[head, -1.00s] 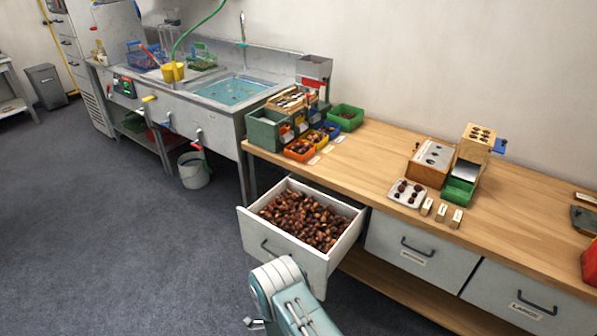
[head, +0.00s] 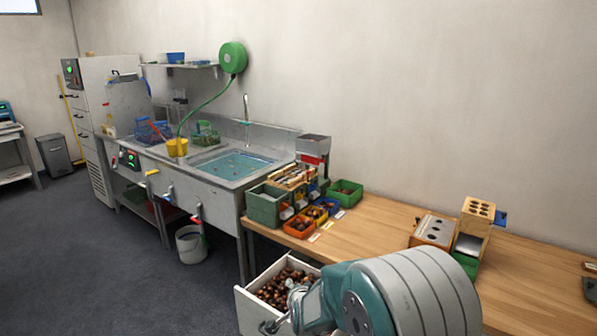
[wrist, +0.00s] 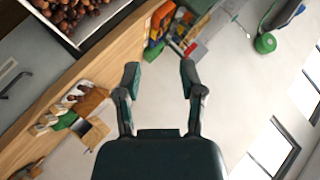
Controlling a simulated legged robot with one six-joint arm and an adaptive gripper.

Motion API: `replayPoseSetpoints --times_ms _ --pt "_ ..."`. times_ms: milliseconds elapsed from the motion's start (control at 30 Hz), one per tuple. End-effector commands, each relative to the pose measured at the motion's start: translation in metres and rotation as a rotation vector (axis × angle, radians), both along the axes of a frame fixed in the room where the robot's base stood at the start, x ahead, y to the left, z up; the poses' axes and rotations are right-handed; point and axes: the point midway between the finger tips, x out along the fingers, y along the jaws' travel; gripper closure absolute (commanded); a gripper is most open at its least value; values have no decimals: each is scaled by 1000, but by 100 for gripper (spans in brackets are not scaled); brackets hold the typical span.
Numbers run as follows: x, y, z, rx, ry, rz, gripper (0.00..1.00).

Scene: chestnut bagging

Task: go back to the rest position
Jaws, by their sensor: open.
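My gripper (wrist: 160,80) shows in the wrist view with its two fingers spread apart and nothing between them. Behind the fingers are the pale wall and the edge of the workbench. In the head view my arm fills the lower right, and the fingers cannot be made out there. The open drawer (head: 247,309) full of chestnuts (head: 284,288) stands pulled out from the bench, partly hidden by my arm. In the wrist view the chestnuts (wrist: 68,10) show at the upper left.
The wooden workbench (head: 377,223) runs to the right, with coloured bins (head: 299,226) and a holed wooden block (head: 480,212). The sink (head: 233,165) stands at the left, with a bucket (head: 191,245) beneath. The floor (head: 105,275) at the lower left is clear.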

Motion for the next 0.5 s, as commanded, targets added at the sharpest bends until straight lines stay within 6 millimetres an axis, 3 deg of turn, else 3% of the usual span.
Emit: replayPoseSetpoints --times_ms 33,200,500 --pt "-7 -8 19 -26 9 15 49" --pt "-39 -33 62 -126 71 79 49" --pt "-116 -77 121 -305 178 198 49"
